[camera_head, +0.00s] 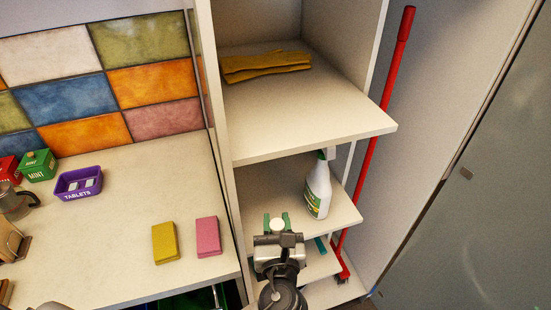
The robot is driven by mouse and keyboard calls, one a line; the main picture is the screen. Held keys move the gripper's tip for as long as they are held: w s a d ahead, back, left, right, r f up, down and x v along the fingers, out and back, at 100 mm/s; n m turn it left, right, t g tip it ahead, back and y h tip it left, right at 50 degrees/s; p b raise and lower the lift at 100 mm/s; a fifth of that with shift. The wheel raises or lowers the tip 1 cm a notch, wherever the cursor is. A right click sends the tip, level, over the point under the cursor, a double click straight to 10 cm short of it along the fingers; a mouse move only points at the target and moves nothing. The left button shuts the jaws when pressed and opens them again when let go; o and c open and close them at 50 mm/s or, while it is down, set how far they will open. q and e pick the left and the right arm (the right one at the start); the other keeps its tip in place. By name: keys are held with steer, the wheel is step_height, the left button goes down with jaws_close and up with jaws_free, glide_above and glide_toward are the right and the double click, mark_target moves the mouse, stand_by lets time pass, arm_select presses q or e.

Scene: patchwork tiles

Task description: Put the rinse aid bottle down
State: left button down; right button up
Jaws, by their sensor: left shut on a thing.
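My left gripper (277,232) reaches in from the bottom, in front of the lower shelves of the cabinet. It is shut on the rinse aid bottle (277,225), of which only a small white rounded part shows, with green on either side. The rest of the bottle is hidden by the gripper. The gripper and bottle appear at the front left of the middle shelf (262,190); I cannot tell whether the bottle touches it. My right gripper is not in view.
A white spray bottle (318,191) stands on the middle shelf, right of the gripper. Folded yellow cloths (265,65) lie on the upper shelf (300,120), which overhangs. A red pole (380,130) stands at right. Yellow (165,243) and pink (208,236) sponges lie on the left counter.

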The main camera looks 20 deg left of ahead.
arm_select(q)
steer(key=shift+w+a+r, duration=0.1)
steer(key=shift+w+r, duration=0.05)
steer(key=shift+w, duration=0.5)
steer(key=f+b+x, duration=0.1)
steer(key=b+x, duration=0.4)
steer(key=x, duration=0.3)
steer(key=f+b+x, duration=0.2)
steer(key=b+x, duration=0.3)
steer(key=x, duration=0.3)
steer(key=shift+w+a+f+b, duration=0.2)
steer(key=shift+w+f+b, duration=0.1)
steer(key=shift+b, duration=0.1)
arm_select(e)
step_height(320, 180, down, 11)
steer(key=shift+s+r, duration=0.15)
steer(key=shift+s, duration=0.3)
arm_select(q)
steer(key=shift+f, duration=0.1)
steer(key=c, duration=0.9)
jaws_free()
steer(key=shift+s, duration=0.1)
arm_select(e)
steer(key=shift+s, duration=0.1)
